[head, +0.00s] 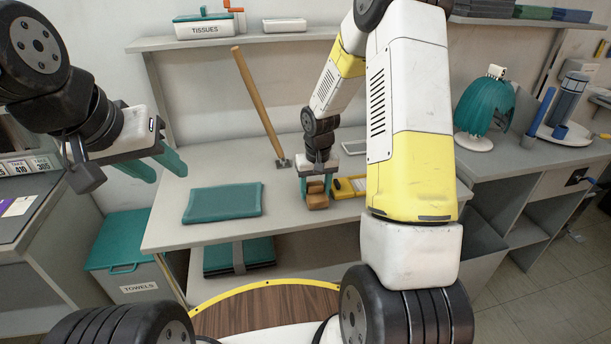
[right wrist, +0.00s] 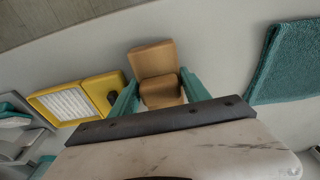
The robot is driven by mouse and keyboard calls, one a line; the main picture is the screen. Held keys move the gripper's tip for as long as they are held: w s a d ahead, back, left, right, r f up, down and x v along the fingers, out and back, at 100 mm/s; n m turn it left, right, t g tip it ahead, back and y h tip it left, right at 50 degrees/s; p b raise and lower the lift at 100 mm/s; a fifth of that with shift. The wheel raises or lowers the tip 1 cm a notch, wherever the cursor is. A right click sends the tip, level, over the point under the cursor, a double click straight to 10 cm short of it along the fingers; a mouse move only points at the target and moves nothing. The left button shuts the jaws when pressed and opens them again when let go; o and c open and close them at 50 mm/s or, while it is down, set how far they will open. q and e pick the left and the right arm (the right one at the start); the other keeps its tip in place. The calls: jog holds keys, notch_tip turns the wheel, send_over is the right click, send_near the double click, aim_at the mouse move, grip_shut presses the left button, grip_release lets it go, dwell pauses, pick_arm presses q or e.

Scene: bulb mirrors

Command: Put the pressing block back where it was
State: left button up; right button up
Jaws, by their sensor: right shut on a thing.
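The pressing block (head: 317,200) is a small brown wooden block with a stepped shape, at the middle of the grey worktop. My right gripper (head: 316,184) points down with its teal fingers on either side of the block, shut on it. In the right wrist view the block (right wrist: 153,62) sits between the two fingertips (right wrist: 160,92). It is at or just above the worktop; I cannot tell whether it touches. My left gripper (head: 158,166) is at the left, in front of the worktop's left end, with its fingers apart and empty.
A yellow tool (head: 348,187) with a white ridged panel (right wrist: 68,102) lies close beside the block. A folded teal towel (head: 222,203) lies to the left. A wooden-handled tool (head: 258,105) leans against the wall behind. Bare worktop (head: 285,220) lies between towel and block.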

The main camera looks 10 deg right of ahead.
aim_at(316, 194)
jog(key=shift+f, duration=0.15)
jog(key=o, duration=1.3)
jog(key=s+r+t, duration=0.1)
jog(key=s+r, duration=0.2)
jog(key=r, duration=0.6)
jog(key=s+r, duration=0.3)
jog(key=r, duration=0.7)
jog(key=s+a+r+t+y, duration=0.1)
jog(key=s+r+t, duration=0.1)
jog(key=s+r, duration=0.3)
jog(key=s+a+r+t+y, duration=0.1)
jog(key=s+r, duration=0.3)
jog(key=s, duration=0.9)
jog(key=shift+s+r+t, duration=0.15)
jog(key=shift+r+t, duration=0.2)
jog(key=shift+t, duration=0.05)
jog(key=shift+a, duration=0.1)
